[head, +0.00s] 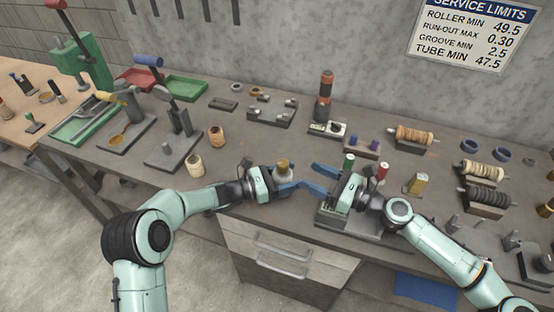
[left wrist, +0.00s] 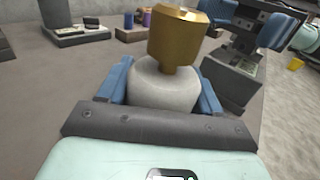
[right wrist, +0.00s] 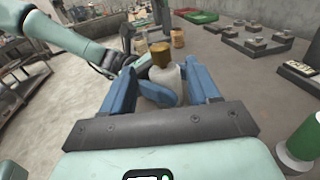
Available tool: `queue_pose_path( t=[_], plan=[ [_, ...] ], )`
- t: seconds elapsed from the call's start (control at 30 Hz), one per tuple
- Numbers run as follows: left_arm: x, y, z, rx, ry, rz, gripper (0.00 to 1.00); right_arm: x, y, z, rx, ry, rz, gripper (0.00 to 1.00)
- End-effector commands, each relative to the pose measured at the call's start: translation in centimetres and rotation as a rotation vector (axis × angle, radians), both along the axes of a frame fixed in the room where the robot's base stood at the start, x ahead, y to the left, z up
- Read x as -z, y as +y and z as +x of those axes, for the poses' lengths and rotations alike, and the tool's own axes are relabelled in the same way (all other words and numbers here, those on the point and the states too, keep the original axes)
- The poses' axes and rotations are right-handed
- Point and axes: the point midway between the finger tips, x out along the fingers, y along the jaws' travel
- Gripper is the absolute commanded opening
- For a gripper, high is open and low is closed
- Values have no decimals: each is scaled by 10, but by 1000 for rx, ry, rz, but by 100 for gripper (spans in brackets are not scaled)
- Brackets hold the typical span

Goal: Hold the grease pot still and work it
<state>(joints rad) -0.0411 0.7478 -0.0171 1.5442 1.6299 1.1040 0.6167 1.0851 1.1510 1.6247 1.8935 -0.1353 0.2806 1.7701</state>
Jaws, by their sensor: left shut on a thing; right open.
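The grease pot (head: 284,174) has a pale grey-white rounded body and a brass-coloured cap on a narrower neck. It stands upright near the front middle of the bench. In the left wrist view the pot body (left wrist: 163,88) sits between my blue left fingers, with the brass cap (left wrist: 178,32) above them. My left gripper (head: 284,188) is shut on the pot body. My right gripper (head: 318,178) is open, its fingers pointing left towards the pot. In the right wrist view the pot (right wrist: 162,82) shows beyond and between the open right fingers (right wrist: 160,88).
Two wooden cylinders (head: 195,165) stand left of my left gripper. Spools (head: 416,135) lie at the right.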

Motion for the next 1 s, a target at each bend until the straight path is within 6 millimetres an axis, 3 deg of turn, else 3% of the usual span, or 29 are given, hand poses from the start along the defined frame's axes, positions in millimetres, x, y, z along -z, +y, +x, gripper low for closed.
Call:
queue_pose_path(
  t=[0.6, 1.0],
  plan=[
    [-1, 0, 0, 0, -2, -2, 23, -1, 92, 50, -4, -1, 0, 60],
    [-1, 0, 0, 0, 0, -1, 23, 0, 102, 57, -2, 0, 0, 60]
  ],
)
